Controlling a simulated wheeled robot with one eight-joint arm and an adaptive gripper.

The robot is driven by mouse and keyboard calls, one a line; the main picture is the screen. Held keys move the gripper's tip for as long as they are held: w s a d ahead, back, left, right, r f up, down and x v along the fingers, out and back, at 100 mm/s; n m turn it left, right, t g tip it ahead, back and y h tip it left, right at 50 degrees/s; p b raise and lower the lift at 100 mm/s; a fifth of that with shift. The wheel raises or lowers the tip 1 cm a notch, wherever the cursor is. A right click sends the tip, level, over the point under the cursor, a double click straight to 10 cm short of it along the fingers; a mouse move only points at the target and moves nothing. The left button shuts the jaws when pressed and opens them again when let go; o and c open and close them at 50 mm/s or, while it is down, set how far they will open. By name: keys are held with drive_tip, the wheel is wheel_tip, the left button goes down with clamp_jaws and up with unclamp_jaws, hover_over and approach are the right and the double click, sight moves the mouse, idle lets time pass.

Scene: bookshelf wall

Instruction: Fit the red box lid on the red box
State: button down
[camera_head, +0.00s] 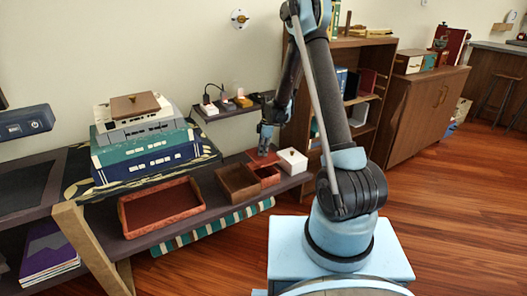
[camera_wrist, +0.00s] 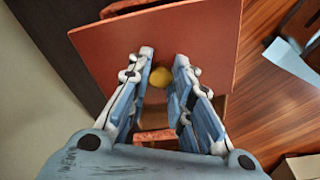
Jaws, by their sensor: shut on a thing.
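The red box lid (camera_wrist: 205,40) is a flat red square with a yellow knob (camera_wrist: 160,77), seen large in the wrist view. My gripper (camera_wrist: 163,58) is shut on the knob, one finger on each side. In the head view my gripper (camera_head: 266,151) points down over the lid (camera_head: 256,156), at the back of the shelf top. The red box (camera_head: 267,173) is open and lies just in front of and below the lid. Part of a red rim (camera_wrist: 155,135) shows below the lid in the wrist view. I cannot tell whether lid and box touch.
An open brown wooden box (camera_head: 238,184) stands close left of the red box, and a white lidded box (camera_head: 292,161) close right. A small wall shelf (camera_head: 235,111) holds chargers behind my gripper.

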sight(263, 158)
drive_tip(key=shift+f, duration=2.65)
drive_tip(key=shift+f, duration=1)
drive_tip(key=c, duration=1.4)
unclamp_jaws()
drive_tip(key=shift+o, duration=0.2)
drive_tip(key=r, duration=0.4)
drive_tip(key=d+r, duration=0.1)
drive_tip(key=r, duration=0.6)
drive_tip(key=shift+w+d+r, duration=0.15)
drive_tip(key=shift+d+r, duration=0.2)
drive_tip(key=shift+d, duration=0.05)
